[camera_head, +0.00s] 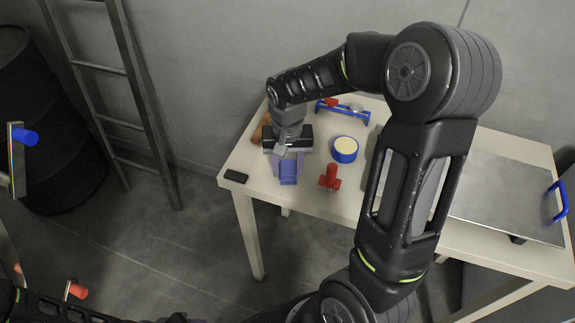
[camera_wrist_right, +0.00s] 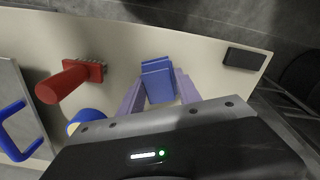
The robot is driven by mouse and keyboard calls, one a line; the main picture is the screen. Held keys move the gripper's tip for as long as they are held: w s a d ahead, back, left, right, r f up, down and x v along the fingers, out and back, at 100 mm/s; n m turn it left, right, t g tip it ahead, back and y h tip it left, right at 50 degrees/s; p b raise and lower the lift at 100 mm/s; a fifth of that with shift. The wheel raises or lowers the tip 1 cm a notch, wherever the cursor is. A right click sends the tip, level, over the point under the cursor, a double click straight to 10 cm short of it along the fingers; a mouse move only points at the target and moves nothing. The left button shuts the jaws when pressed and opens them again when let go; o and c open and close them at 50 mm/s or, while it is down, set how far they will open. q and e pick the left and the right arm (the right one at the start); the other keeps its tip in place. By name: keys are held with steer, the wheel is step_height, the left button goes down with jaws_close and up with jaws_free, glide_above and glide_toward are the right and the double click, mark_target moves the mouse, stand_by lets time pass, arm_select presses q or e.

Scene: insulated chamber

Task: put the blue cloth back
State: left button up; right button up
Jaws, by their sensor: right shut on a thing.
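The blue cloth (camera_head: 288,173) is a small folded blue piece at the near left part of the table. It also shows in the right wrist view (camera_wrist_right: 157,78). My right gripper (camera_head: 287,162) reaches down over the table. Its two pale purple fingers (camera_wrist_right: 159,93) are shut on the cloth, one on each side. Whether the cloth touches the tabletop is hard to tell. My left arm lies along the bottom left edge of the head view, and only a sliver of its gripper (camera_head: 194,320) shows there.
On the pale table (camera_head: 249,205) are a black block (camera_head: 236,176), a red-handled brush (camera_head: 329,178), a blue-rimmed round item (camera_head: 344,150) and a blue rack (camera_head: 343,112). A metal plate (camera_head: 500,198) with a blue handle lies right. A ladder (camera_head: 100,69) and dark barrel (camera_head: 45,130) stand left.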

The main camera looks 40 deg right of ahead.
mark_target(287, 168)
steer(key=o, duration=1.2)
step_height(287, 168, up, 12)
steer(key=shift+r+b, duration=0.1)
steer(key=shift+b, duration=0.45)
